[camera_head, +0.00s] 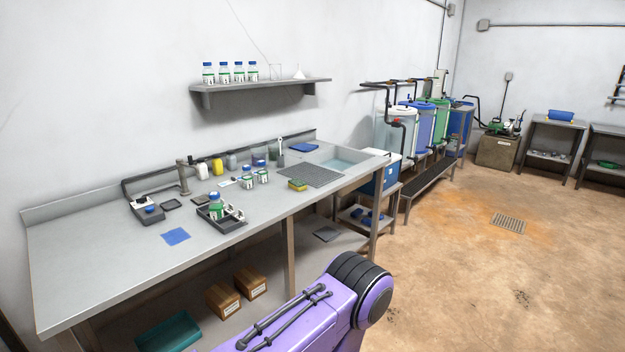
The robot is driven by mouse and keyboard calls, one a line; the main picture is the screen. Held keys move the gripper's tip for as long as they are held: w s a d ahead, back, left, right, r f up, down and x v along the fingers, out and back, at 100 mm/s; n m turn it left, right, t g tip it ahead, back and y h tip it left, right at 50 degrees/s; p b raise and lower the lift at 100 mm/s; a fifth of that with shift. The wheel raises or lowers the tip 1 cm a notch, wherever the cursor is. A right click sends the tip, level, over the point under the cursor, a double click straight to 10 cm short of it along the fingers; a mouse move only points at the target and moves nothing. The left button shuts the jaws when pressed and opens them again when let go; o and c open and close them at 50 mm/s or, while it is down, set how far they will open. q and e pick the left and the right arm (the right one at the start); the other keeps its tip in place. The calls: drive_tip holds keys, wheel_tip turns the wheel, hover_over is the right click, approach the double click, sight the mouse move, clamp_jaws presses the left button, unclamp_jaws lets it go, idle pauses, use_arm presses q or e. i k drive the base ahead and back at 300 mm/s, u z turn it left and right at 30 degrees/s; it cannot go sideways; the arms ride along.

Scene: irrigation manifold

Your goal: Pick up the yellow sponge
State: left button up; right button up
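The yellow sponge (298,184) lies on the grey workbench (110,262), near its front edge. It looks like a small yellow block with a darker, greenish top. It sits just in front of a dark grey mat (312,174) and to the left of the sink. Nothing covers it. A purple part of my own arm shows at the bottom centre, below and in front of the bench. Neither gripper is visible in the head view.
Bottles (249,181) stand left of the sponge, and a dark tray (218,219) holds more items. A sink basin (346,161) is at the bench's right end. A blue cloth (175,236) lies at the left. Open floor (450,270) spreads to the right.

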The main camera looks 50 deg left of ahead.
sight(299, 185)
drive_tip(key=u, duration=0.15)
drive_tip(key=i, duration=1.7)
drive_tip(key=u, duration=1.05)
drive_tip(key=i, duration=0.9)
drive_tip(key=u, duration=0.85)
